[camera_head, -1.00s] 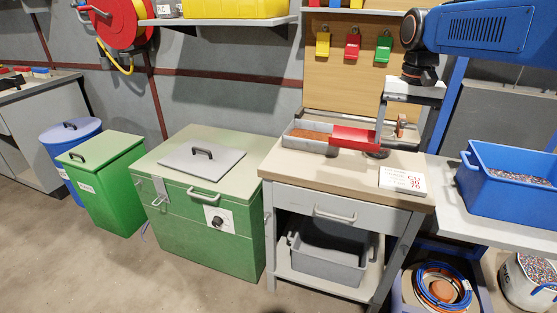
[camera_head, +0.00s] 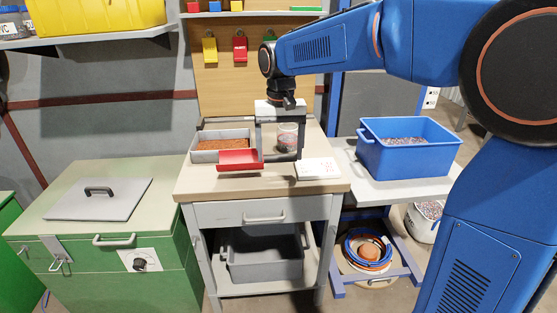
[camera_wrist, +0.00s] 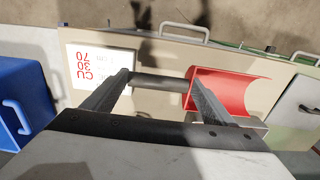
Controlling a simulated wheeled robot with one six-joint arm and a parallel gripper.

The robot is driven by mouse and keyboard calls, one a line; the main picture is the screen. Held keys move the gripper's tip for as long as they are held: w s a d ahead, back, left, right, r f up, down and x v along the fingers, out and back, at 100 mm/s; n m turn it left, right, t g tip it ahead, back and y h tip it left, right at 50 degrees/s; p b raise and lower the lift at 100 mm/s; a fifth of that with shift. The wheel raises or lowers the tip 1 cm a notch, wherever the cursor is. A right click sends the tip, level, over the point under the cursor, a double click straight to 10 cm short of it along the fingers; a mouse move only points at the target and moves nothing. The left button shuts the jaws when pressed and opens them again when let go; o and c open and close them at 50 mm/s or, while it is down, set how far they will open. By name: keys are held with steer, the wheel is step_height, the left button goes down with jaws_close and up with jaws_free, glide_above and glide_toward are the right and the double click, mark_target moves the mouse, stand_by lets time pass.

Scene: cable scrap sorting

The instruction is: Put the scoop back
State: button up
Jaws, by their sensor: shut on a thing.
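The scoop (camera_head: 238,160) has a red trough and a dark handle. My gripper (camera_head: 281,157) is shut on the handle, one finger at each end of it. In the wrist view the dark handle (camera_wrist: 158,83) spans between the fingers, and the red trough (camera_wrist: 232,92) lies past the right finger. The scoop is level, over the workbench top (camera_head: 264,186), in front of the grey tray (camera_head: 205,157) of copper-coloured granules. I cannot tell whether it touches the bench.
A clear jar (camera_head: 288,137) stands behind my gripper. A white card with red print (camera_head: 318,168) lies to the right. Yellow, red and green tags (camera_head: 240,46) hang on the wooden back panel (camera_head: 265,75). A blue bin (camera_head: 410,158) stands on the right table.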

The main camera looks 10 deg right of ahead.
mark_target(280, 156)
steer(key=shift+f, duration=1.45)
steer(key=shift+f, duration=0.1)
steer(key=o, duration=1.4)
step_height(280, 156, up, 12)
steer(key=shift+s+d+r, duration=0.15)
